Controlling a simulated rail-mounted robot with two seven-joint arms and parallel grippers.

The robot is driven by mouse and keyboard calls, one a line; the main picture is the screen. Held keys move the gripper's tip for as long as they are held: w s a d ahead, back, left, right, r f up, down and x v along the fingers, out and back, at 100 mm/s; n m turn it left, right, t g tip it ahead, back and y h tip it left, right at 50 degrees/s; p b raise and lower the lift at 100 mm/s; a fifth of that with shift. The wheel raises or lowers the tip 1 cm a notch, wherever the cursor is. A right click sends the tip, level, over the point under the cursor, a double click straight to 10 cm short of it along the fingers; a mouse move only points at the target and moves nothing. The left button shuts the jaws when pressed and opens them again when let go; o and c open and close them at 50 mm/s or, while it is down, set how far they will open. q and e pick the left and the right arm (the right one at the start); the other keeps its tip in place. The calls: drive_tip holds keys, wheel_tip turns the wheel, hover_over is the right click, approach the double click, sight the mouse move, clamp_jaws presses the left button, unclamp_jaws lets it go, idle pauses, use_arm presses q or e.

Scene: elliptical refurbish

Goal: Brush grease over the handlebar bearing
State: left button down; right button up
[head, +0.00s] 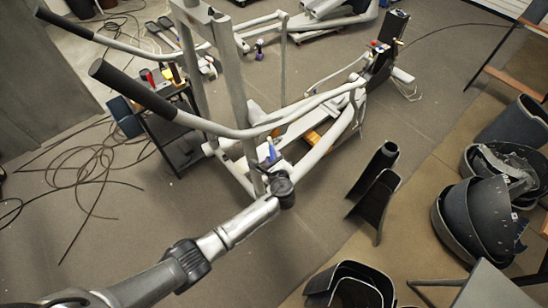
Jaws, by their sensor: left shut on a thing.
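The elliptical machine's grey frame (240,95) stands in the upper middle, with long handlebars ending in black grips (130,87). My left arm comes in from the bottom left, and my left gripper (272,166) is beside the lower end of the handlebar post. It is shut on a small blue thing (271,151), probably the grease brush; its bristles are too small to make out. The handlebar bearing is not clearly distinguishable near the gripper, and I cannot tell whether the brush touches it. My right gripper is out of view.
A dark cart (172,135) with tools stands left of the frame. Loose cables (92,170) lie on the floor at left. Black curved covers (376,195) stand right of the gripper, with more dark shells (480,215) at far right. The floor between is clear.

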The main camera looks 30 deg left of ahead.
use_arm(q)
drive_tip(key=d, duration=0.1)
drive_tip(key=s+d, duration=0.1)
drive_tip(key=d, duration=0.1)
drive_tip(key=s+d, duration=0.1)
drive_tip(key=d, duration=0.1)
drive_tip(key=shift+s+d+p, duration=0.1)
drive_tip(key=shift+d+p, duration=0.15)
drive_tip(key=shift+p, duration=0.1)
drive_tip(key=d, duration=0.1)
drive_tip(key=s+d, duration=0.1)
drive_tip(key=shift+s+d, duration=0.1)
drive_tip(key=shift+d, duration=0.25)
idle(0.9)
